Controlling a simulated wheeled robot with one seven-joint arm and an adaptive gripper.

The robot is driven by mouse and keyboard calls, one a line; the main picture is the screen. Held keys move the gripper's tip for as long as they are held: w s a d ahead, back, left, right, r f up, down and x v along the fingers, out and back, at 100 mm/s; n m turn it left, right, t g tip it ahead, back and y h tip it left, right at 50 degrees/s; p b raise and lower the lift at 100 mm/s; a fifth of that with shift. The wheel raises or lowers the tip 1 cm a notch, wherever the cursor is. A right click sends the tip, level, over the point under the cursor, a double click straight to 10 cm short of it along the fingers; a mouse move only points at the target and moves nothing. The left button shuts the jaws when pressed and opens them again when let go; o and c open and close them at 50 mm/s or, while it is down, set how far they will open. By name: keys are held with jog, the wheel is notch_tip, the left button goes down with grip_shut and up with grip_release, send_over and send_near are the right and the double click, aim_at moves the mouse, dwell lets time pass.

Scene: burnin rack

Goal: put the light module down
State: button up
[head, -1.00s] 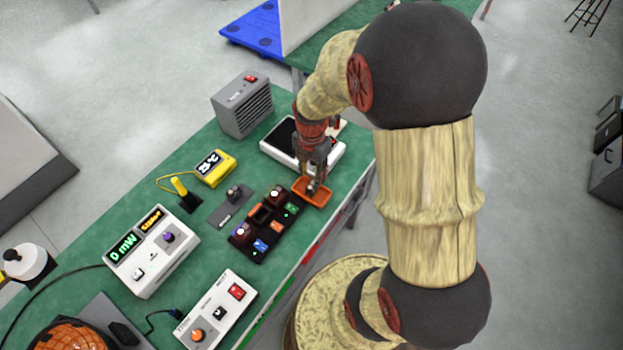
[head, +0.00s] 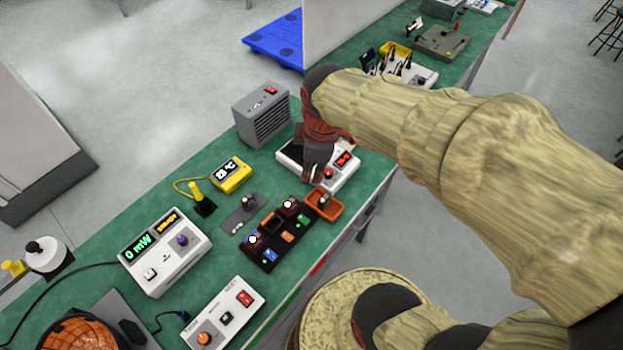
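The dark rack (head: 268,261) lies in the middle of the green bench. Two small modules with glowing white tops, a left one (head: 253,240) and a right one (head: 288,205), sit in it. A small grey and dark piece (head: 325,200) is in the orange tray (head: 324,215) to the right of the rack; I cannot tell for sure if it is the light module. My gripper (head: 314,178) points down in front of the white device with a black panel (head: 289,155), behind the tray and apart from it. Its fingertips are small and dark, so its opening and any held thing are unclear.
A grey vented box (head: 262,115) stands behind. A yellow meter (head: 231,175), a small grey fixture (head: 243,212), a power meter reading 0 mW (head: 165,250) and a white switch box (head: 224,315) fill the bench to the left. The bench's front edge is close to the tray.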

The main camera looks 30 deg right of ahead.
jog(key=s+a+r+m+t, duration=0.2)
jog(key=s+a+r+m, duration=0.3)
jog(key=s+r+m, duration=0.3)
jog(key=m, duration=0.3)
jog(key=shift+s+a+t, duration=0.15)
jog(key=shift+s+t, duration=0.1)
jog(key=shift+t, duration=0.15)
